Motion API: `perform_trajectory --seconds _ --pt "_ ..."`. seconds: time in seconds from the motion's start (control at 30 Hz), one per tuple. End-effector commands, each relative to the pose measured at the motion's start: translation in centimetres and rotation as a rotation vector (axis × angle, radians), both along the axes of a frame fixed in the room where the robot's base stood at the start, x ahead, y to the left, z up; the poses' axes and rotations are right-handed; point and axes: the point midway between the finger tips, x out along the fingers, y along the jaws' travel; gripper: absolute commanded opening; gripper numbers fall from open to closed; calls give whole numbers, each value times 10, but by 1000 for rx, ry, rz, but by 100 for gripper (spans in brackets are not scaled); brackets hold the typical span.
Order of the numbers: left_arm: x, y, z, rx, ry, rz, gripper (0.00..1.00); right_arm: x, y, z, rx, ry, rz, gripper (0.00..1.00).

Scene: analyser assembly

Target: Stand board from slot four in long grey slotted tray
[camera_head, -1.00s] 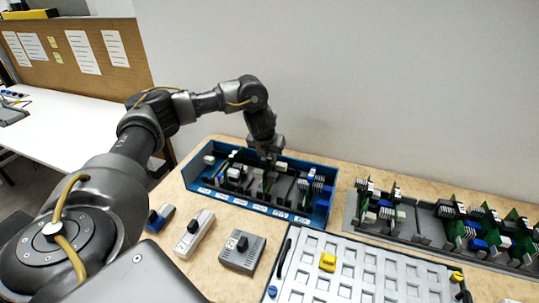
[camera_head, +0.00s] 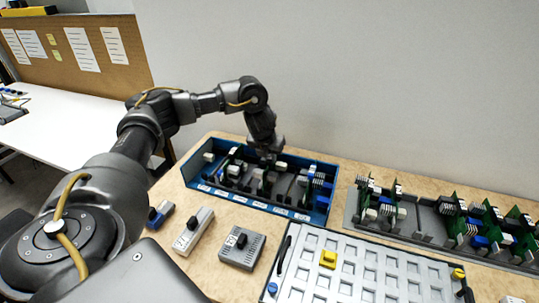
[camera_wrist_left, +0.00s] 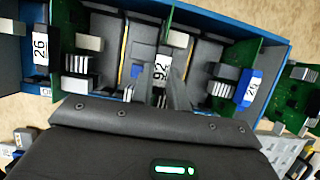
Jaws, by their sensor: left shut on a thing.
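My left gripper (camera_head: 266,156) reaches down into the blue slotted box (camera_head: 254,205), over its middle slots. It is shut on a board with a white number label (camera_wrist_left: 161,68), seen nearly edge-on in the left wrist view. The held board is still down among the box's dividers; its lower edge is hidden. Other green boards stand in the box on either side, one with a blue connector (camera_wrist_left: 247,88). The long grey slotted tray (camera_head: 424,226) lies to the right, with boards upright at its left end and right part and a bare stretch between. My right gripper is out of view.
A white tray with square pockets (camera_head: 343,294) and a yellow part (camera_head: 328,259) lies in front of the grey tray. Grey modules (camera_head: 242,248) and (camera_head: 193,232) a second one lie before the blue box. A wall (camera_head: 400,80) rises behind.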

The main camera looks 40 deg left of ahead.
Motion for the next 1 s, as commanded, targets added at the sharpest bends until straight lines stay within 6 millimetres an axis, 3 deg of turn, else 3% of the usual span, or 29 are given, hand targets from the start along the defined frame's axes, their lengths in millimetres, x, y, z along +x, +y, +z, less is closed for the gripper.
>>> perform_trajectory --seconds 0.83,0.87,1.0 --pt "0 0 -7 0 -1 0 0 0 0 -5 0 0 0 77" --pt "0 0 -7 0 -1 0 17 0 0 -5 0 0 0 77" --pt "0 0 -7 0 -1 0 36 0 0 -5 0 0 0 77"
